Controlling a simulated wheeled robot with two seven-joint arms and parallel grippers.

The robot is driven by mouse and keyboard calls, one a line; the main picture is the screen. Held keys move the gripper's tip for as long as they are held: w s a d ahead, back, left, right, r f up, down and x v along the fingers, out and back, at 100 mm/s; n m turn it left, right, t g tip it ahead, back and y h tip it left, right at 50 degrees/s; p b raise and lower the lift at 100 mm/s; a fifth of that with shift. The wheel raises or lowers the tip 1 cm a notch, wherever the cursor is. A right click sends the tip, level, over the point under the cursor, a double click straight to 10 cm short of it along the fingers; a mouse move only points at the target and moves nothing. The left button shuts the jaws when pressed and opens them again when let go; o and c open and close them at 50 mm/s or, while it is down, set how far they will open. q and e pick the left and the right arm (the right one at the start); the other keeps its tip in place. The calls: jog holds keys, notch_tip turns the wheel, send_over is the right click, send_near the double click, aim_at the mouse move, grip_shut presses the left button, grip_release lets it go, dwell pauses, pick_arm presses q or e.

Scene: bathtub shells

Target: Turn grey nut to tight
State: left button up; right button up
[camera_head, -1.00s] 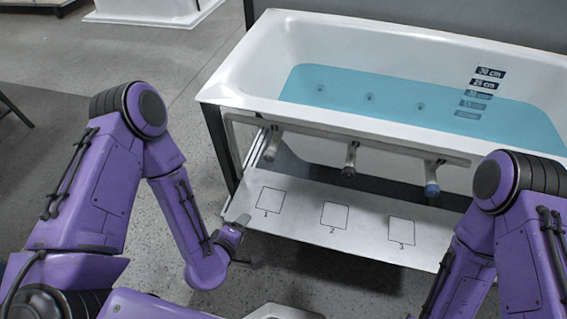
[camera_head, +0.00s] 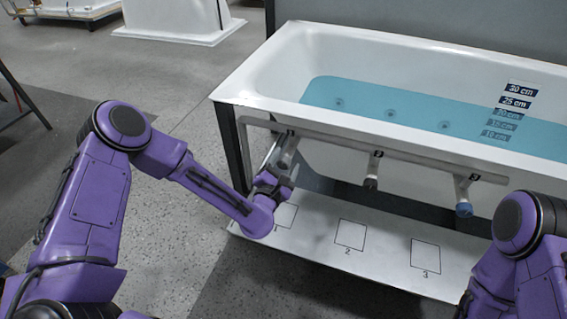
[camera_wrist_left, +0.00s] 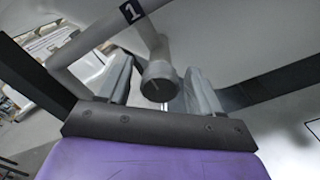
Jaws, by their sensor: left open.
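Three short pipes hang from a grey rail under the bathtub, labelled 1, 2 and 3. The grey nut (camera_wrist_left: 159,84) is on the lower end of pipe 1, and in the head view it shows at the far left of the rail (camera_head: 284,160). My left gripper (camera_head: 279,166) is open just below and around pipe 1. In the left wrist view its two fingers (camera_wrist_left: 156,68) stand on either side of the nut, with gaps visible. Whether the nut is tight cannot be seen. My right arm shows at the right, but its gripper is outside the view.
Pipe 2 ends in a dark nut (camera_head: 371,184) and pipe 3 in a blue nut (camera_head: 464,209). A white shelf (camera_head: 318,245) with numbered squares lies below. The bathtub (camera_head: 262,78) holds blue water. A dark upright post (camera_head: 232,148) stands left of pipe 1.

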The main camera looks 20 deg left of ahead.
pick_arm(q)
jog(key=c, duration=1.1)
jog(key=shift+o, duration=0.2)
jog(key=shift+m, duration=0.4)
jog(key=m, duration=0.3)
jog(key=shift+f+m, duration=0.1)
jog(key=shift+m, duration=0.3)
jog(key=m, duration=0.4)
jog(key=shift+m, duration=0.3)
jog(key=m, duration=0.4)
jog(key=shift+f+m, duration=0.1)
jog(key=shift+m, duration=2.3)
